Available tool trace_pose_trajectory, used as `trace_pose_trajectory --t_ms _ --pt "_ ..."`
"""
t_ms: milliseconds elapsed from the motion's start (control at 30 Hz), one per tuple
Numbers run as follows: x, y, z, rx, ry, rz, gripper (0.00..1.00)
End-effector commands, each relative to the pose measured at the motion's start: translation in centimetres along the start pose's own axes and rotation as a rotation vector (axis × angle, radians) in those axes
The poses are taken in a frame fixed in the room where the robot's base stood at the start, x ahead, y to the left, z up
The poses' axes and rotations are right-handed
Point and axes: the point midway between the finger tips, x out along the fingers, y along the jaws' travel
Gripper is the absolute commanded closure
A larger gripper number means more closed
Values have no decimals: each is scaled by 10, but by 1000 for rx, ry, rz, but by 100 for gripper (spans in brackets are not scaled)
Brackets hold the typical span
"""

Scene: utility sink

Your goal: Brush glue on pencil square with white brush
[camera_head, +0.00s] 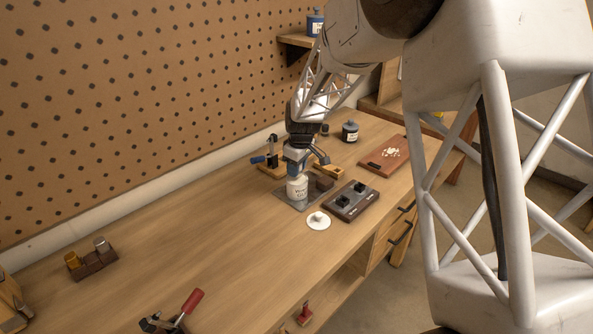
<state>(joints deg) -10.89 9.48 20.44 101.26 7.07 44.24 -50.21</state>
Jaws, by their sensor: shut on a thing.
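My gripper (297,163) points down directly above a white labelled jar (297,187) on the bench. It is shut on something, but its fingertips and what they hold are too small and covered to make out. I cannot make out a white brush apart from the gripper and jar. The jar stands upright on a thin grey plate (283,193). A round white lid (318,221) with a small knob lies on the bench in front of it. No pencil square can be made out at this size.
A dark block with black fittings (351,200) stands right of the lid. Behind are a reddish-brown board with a pale patch (374,163), a dark jar (350,132) and a wooden stand with a blue handle (270,168). A red-handled clamp (188,305) lies in front.

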Motion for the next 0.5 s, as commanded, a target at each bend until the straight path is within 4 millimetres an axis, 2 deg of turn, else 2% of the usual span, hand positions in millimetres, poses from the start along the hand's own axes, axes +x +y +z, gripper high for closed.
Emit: trace_pose_trajectory --t_ms 500 --pt "-30 0 -4 0 2 2 84"
